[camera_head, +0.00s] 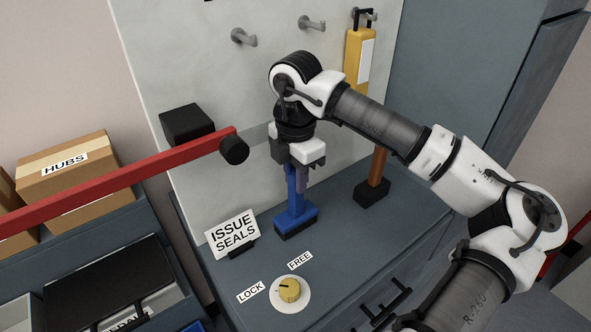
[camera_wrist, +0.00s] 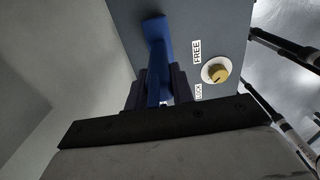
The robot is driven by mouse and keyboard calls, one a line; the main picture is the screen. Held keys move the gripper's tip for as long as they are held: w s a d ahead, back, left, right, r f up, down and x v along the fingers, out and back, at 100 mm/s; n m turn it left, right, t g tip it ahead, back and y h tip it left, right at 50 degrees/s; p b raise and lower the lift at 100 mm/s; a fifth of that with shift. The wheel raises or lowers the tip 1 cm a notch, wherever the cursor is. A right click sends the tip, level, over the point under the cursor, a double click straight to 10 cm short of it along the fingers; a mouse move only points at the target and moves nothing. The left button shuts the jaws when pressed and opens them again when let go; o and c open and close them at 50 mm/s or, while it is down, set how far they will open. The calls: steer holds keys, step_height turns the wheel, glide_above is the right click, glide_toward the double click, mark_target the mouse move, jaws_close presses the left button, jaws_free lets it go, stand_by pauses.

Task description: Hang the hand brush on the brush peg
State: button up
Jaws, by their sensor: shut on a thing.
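The blue hand brush (camera_head: 296,216) is upright, with its handle up and its dark bristles down, low over the grey counter top. I cannot tell whether the bristles touch the counter. My gripper (camera_head: 299,178) points down and is shut on the brush's handle; the brush also shows between the fingers in the wrist view (camera_wrist: 158,45). Two bare grey pegs, a left one (camera_head: 243,38) and a middle one (camera_head: 311,23), stick out of the pale board above. No label shows which is the brush peg. A yellow tool (camera_head: 358,62) hangs at the right peg.
A red bar (camera_head: 120,176) with a black end crosses left of my gripper. An ISSUE SEALS sign (camera_head: 233,234) and a yellow LOCK/FREE knob (camera_head: 289,290) are on the counter (camera_head: 335,235). A brown-handled tool with a black head (camera_head: 371,192) stands right of the brush.

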steer(key=shift+f+b, duration=0.25)
steer(key=shift+b, duration=0.25)
steer(key=o, duration=0.8)
steer(key=shift+r, duration=0.1)
steer(key=shift+c, duration=0.2)
steer(key=shift+r+p, duration=0.2)
steer(key=shift+p, duration=0.4)
